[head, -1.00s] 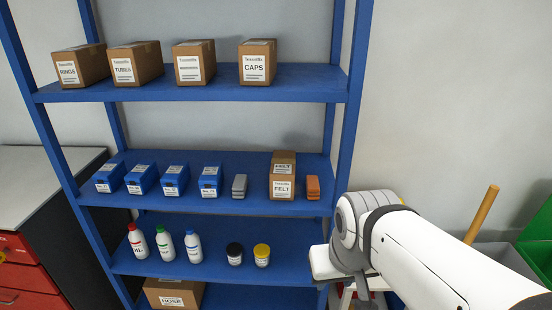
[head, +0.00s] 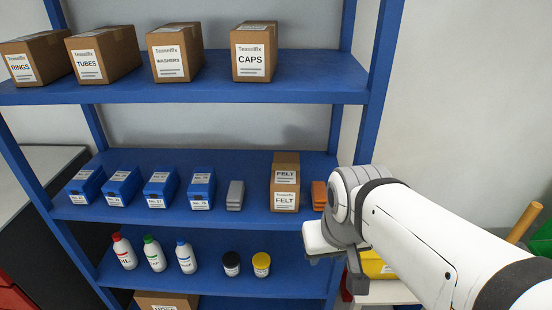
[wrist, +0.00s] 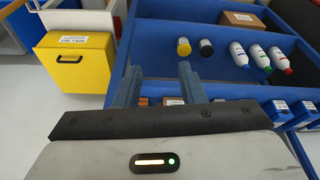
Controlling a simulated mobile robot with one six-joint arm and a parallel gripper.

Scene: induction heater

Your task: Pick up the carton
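Several brown cartons stand on the blue shelf unit in the head view. On the top shelf are RINGS (head: 36,58), TUBES (head: 104,54), WASHERS (head: 176,52) and CAPS (head: 255,52). On the middle shelf a FELT carton (head: 285,201) stands in front of another FELT carton (head: 286,163). A brown carton (head: 166,300) is partly visible at the bottom; it also shows in the wrist view (wrist: 243,18). I cannot tell which carton is meant. My gripper (wrist: 158,70) has its two fingers apart with nothing between them. It is right of the FELT cartons in the head view.
The middle shelf (head: 250,213) also holds several blue bins (head: 122,187), a grey block (head: 235,195) and an orange one (head: 319,194). Bottles (head: 154,254) and two jars (head: 261,264) stand below. A yellow box (wrist: 75,62) shows beside the shelf in the wrist view.

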